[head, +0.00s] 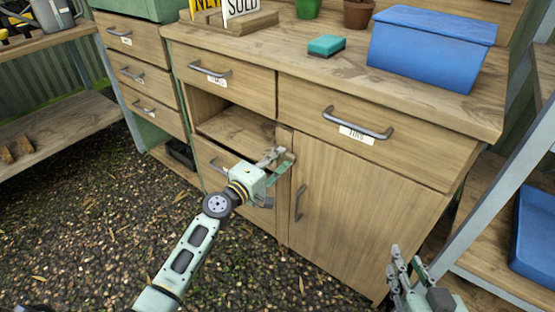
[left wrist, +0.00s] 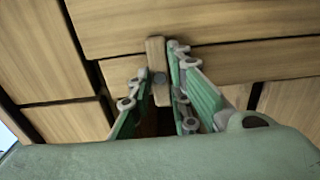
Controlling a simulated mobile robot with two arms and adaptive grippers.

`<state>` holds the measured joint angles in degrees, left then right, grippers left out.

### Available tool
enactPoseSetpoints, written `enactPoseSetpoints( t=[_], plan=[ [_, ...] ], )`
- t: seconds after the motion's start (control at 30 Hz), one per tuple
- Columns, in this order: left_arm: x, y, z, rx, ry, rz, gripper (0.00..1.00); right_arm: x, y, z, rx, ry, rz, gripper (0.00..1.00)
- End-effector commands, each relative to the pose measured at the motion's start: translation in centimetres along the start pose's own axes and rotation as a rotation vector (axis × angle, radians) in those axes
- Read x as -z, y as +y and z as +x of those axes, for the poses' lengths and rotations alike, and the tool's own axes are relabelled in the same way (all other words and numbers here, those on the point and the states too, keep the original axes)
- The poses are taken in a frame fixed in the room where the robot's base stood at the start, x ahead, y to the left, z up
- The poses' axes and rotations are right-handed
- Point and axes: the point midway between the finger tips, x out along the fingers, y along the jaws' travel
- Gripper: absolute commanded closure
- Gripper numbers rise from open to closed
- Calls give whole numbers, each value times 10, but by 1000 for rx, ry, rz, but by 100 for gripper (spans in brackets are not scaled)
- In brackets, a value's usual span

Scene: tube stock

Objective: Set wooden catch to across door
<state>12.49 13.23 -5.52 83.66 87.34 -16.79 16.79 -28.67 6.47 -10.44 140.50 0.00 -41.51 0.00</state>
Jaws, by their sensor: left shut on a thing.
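The wooden catch (left wrist: 156,55) shows in the left wrist view as a short upright bar with a dark round pivot, on the cabinet front. My left gripper (left wrist: 158,82) has its two fingers on either side of it and is shut on it. In the head view my left gripper (head: 279,160) is at the upper left edge of the cabinet door (head: 350,205) and hides the catch. The door looks closed and has a dark vertical handle (head: 300,203). My right gripper (head: 406,262) is low at the right, away from the cabinet front, with its fingers apart and empty.
Labelled drawers (head: 220,82) and an open shelf space (head: 238,125) lie around the door. On the worktop are a blue box (head: 430,50) and a teal sponge (head: 326,45). A grey-framed rack (head: 505,170) stands at the right. Gravel floor (head: 90,220) is open at the left.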

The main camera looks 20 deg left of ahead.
Motion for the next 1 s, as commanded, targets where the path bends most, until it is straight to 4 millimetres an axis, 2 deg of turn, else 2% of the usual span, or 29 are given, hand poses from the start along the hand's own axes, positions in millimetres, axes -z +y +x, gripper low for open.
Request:
enactPoseSetpoints(
  t=[0.2, 0.23, 0.43, 0.77, 0.87, 1.0],
  plan=[
    [0, -1, 0, 3, 1, 6, 100, 0, 0, 0, 0, -1, 0, 72],
    [0, -1, 0, 3, 1, 6, 81, 0, 0, 0, 0, -2, 0, 72],
    [0, -1, 0, 2, 1, 4, 64, 0, 0, 0, 0, -3, 0, 72],
    [0, 0, -2, 1, 0, 3, 64, 0, 0, 0, 0, -3, 0, 72],
    [0, -1, -10, 2, 1, 4, 64, 0, 0, 0, 0, -3, 0, 72],
    [0, -2, -36, 4, 0, 5, 64, -1, 0, 0, 0, -3, 0, 72]
  ],
)
